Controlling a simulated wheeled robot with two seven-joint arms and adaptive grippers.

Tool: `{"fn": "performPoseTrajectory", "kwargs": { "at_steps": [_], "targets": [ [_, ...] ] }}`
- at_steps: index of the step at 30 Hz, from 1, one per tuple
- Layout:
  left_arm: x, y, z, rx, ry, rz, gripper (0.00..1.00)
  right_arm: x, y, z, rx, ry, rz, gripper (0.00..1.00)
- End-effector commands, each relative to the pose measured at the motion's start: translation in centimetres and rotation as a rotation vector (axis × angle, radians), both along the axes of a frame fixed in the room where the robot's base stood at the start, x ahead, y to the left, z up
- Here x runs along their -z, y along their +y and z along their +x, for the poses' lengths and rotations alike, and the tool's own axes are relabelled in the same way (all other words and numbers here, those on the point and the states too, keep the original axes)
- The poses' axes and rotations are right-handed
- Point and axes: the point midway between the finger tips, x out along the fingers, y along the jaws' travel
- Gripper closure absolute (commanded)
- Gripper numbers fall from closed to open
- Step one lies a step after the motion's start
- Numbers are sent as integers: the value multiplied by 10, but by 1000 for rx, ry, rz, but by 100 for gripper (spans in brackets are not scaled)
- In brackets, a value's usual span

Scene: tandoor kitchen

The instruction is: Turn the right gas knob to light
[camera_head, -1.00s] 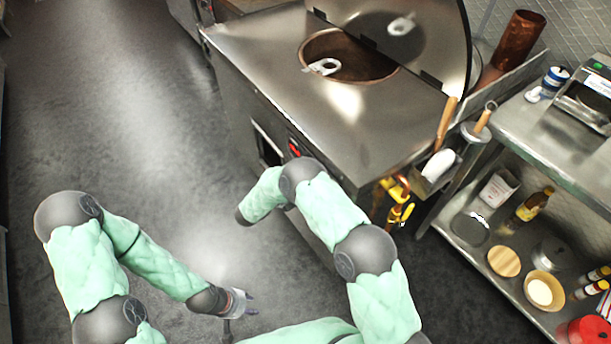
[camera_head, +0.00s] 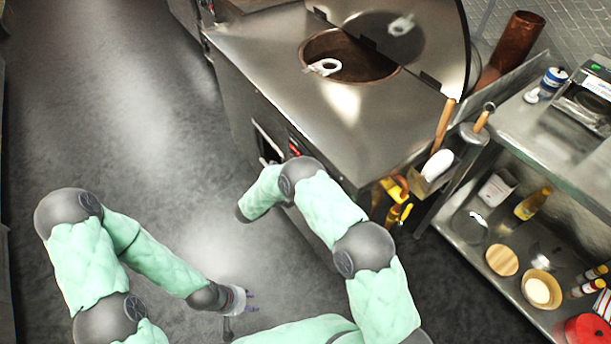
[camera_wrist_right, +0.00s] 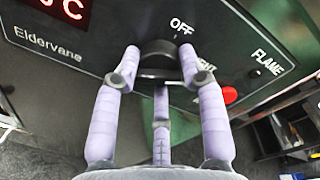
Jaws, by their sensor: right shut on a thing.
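In the right wrist view a dark round knob (camera_wrist_right: 158,48) sits on the dark control panel (camera_wrist_right: 105,45), below and left of the word OFF. The word LIGHT is partly covered by a finger, and FLAME stands further right. My right gripper (camera_wrist_right: 160,75) is shut on the knob, with a finger on each side and a third below. Which mark the knob points to cannot be told. In the head view my right arm hides this gripper and the knob. My left gripper (camera_head: 246,302) is low over the floor, empty, with its fingers apart.
A red button (camera_wrist_right: 229,95) is right of the fingers, and a red display (camera_wrist_right: 65,8) is at upper left. The steel tandoor counter (camera_head: 270,60) stands beyond my right arm. Yellow valves (camera_head: 395,188) and a loaded shelf (camera_head: 455,235) are to the right. The left floor is clear.

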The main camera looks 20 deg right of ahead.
Motion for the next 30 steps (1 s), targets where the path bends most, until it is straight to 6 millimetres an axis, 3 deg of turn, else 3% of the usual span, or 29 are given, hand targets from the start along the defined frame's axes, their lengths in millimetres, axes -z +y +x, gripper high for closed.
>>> {"fn": "performPoseTrajectory", "kwargs": {
  "at_steps": [1,17,18,20,30],
  "targets": [
    [0,0,0,0,0,0,60,9,-2,-7,6,32,-2,91],
    [0,0,0,0,0,0,60,9,-2,-7,7,53,-10,91],
    [0,0,0,0,0,0,60,9,-2,-7,7,52,-11,50],
    [0,0,0,0,0,0,60,9,-2,-7,7,51,-10,35],
    [0,0,0,0,0,0,60,3,0,-3,5,37,-10,35]
  ]
}}
